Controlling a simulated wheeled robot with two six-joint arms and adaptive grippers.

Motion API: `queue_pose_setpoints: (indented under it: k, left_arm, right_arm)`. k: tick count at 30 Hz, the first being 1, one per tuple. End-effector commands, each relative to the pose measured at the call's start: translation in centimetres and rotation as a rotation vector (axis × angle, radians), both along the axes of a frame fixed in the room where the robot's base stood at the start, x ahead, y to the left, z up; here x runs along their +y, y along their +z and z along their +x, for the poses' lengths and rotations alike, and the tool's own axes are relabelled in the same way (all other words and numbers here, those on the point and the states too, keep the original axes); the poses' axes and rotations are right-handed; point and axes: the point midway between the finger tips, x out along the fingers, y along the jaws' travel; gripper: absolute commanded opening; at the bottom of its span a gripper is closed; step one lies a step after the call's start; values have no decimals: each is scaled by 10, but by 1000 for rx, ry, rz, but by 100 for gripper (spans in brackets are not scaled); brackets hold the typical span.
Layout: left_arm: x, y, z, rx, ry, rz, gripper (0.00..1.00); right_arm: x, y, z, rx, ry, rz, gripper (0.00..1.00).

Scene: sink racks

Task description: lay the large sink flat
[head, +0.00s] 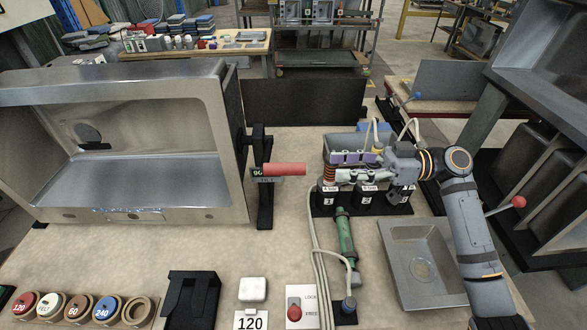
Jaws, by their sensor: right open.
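The large sink (130,195) stands on its side at the left of the table, its bowl facing me. Its right wall sits against a black upright stand (264,190). A red handle (285,169) sticks out to the right from that stand, beside a small label reading "90" and "TILT". My right gripper (340,176) is open, pointing left above the tool holders, with a gap between it and the red handle. Whether anything lies between its fingers is hard to tell. A white plate marked LOCK and FREE (303,312) carries a red knob near the front edge. My left gripper is out of view.
Black tool holders (365,200) stand below my right gripper, with hoses running down. A small sink (420,265) lies at the right. Numbered discs (78,306), a black holder (190,300) and a "120" card (251,320) line the front. Table between sink and front is clear.

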Motion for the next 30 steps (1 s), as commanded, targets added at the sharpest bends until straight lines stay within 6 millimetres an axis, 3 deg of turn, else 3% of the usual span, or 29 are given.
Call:
queue_pose_setpoints:
  k: [1,3,7,11,24,30]
  left_arm:
    - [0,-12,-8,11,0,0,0]
    - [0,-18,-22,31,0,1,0]
    - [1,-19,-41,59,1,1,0]
    - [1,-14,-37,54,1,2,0]
    - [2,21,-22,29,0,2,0]
    - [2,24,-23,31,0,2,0]
  right_arm:
    - [0,-11,0,-1,0,0,49]
    - [0,-16,0,-1,0,0,49]
    - [0,-15,0,-1,0,0,49]
    - [7,-13,0,-1,2,2,49]
    - [90,-10,-1,1,2,6,49]
    - [105,-13,0,1,0,1,49]
